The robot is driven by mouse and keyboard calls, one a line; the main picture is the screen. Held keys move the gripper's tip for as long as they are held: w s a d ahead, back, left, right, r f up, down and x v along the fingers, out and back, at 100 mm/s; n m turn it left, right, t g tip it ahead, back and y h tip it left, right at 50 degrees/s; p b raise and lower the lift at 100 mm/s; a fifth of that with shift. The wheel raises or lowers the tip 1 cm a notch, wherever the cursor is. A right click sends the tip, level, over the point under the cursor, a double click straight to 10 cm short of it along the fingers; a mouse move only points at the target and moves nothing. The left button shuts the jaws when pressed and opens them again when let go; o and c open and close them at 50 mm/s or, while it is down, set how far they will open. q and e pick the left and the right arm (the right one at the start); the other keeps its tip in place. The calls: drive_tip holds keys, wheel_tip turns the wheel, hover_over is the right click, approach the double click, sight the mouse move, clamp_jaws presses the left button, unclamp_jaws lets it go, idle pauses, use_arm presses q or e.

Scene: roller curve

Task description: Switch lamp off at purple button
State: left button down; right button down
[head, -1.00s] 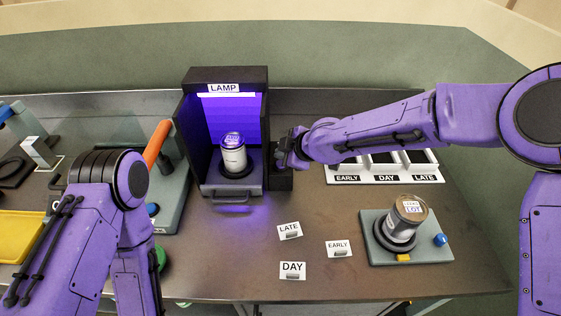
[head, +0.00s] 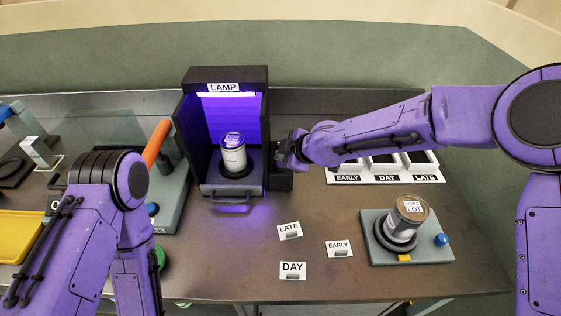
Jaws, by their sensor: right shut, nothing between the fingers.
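The lamp box (head: 226,78) is a dark open-fronted booth labelled LAMP, standing at the back middle of the bench. Its strip light (head: 227,94) is lit and the inside glows purple. A jar (head: 233,158) stands upright on a dark round base inside it. My right gripper (head: 283,152) is shut and empty, at the right side of the lamp box, over the small dark block (head: 281,181) there. The purple button is not visible; the gripper may cover it. I cannot tell whether the fingertips touch anything. My left arm is at the left, and its gripper is out of view.
Loose LATE (head: 290,230), EARLY (head: 339,248) and DAY (head: 292,270) cards lie in front. A grey stand (head: 437,252) holds a tilted jar (head: 405,222). An orange lever (head: 156,143) rises left of the lamp box.

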drive_tip(key=shift+f+b, duration=0.3)
drive_tip(key=shift+f, duration=0.25)
drive_tip(key=shift+r, duration=0.15)
drive_tip(key=shift+r+p, duration=0.85)
drive_tip(key=shift+p, duration=0.25)
wheel_tip(320, 180, up, 6)
drive_tip(key=p, duration=0.6)
idle(0.8)
